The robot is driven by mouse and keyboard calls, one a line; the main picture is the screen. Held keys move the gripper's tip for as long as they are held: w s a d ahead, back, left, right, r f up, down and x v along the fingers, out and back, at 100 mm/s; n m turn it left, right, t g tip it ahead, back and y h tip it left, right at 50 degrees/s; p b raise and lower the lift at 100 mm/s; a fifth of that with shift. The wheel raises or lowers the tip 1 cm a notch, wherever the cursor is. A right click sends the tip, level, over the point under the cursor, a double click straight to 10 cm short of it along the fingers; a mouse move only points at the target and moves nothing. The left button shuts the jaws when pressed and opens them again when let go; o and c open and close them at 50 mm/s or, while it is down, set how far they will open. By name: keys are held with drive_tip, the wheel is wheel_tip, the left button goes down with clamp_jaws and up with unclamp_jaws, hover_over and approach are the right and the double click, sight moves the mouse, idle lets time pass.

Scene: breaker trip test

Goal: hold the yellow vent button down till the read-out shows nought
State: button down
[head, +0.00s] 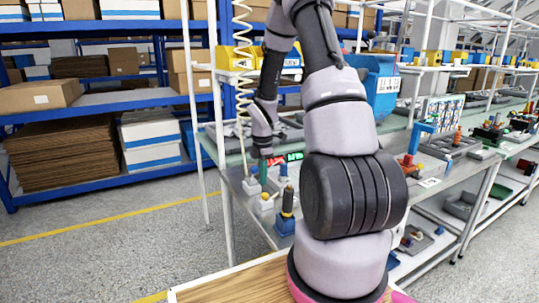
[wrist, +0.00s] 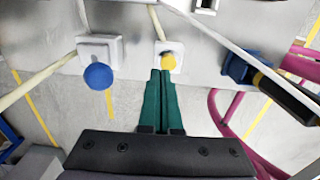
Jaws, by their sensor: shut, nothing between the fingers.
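The yellow button (wrist: 168,62) sits on a small white block in the wrist view, at the upper middle. My gripper (wrist: 160,73) is shut and empty, its two green fingers side by side. The fingertips overlap the button's lower left edge in the picture; I cannot tell whether they touch it or whether it is pressed. In the head view, my gripper (head: 263,178) points down over the bench, near the small blocks. A read-out (head: 294,156) there shows lit green characters, with red ones beside it, too small to read.
A blue ball-topped button (wrist: 97,76) on a white block stands left of the yellow one. A dark blue holder with a black-handled tool (wrist: 270,82) is at the right. Cables run from the blocks. Blue shelving (head: 95,104) with boxes stands behind at the left.

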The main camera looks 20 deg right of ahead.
wheel_tip(320, 180, up, 10)
drive_tip(key=shift+f, duration=0.2)
drive_tip(key=shift+w, duration=0.1)
idle(0.4)
drive_tip(key=s+a+r+m+t+y, duration=0.1)
drive_tip(key=s+a+r+m+t, duration=0.2)
drive_tip(key=s+r+m, duration=0.8)
drive_tip(key=s+a+r+m+t+y, duration=0.1)
drive_tip(key=s+a+r+m+t, duration=0.3)
drive_tip(key=s+a+r+m, duration=0.3)
drive_tip(key=s+r+m, duration=0.3)
drive_tip(key=r+m, duration=0.1)
drive_tip(key=r, duration=0.3)
drive_tip(key=shift+s+a+r+m, duration=0.2)
drive_tip(key=shift+s+m, duration=0.1)
drive_tip(key=shift+s, duration=0.1)
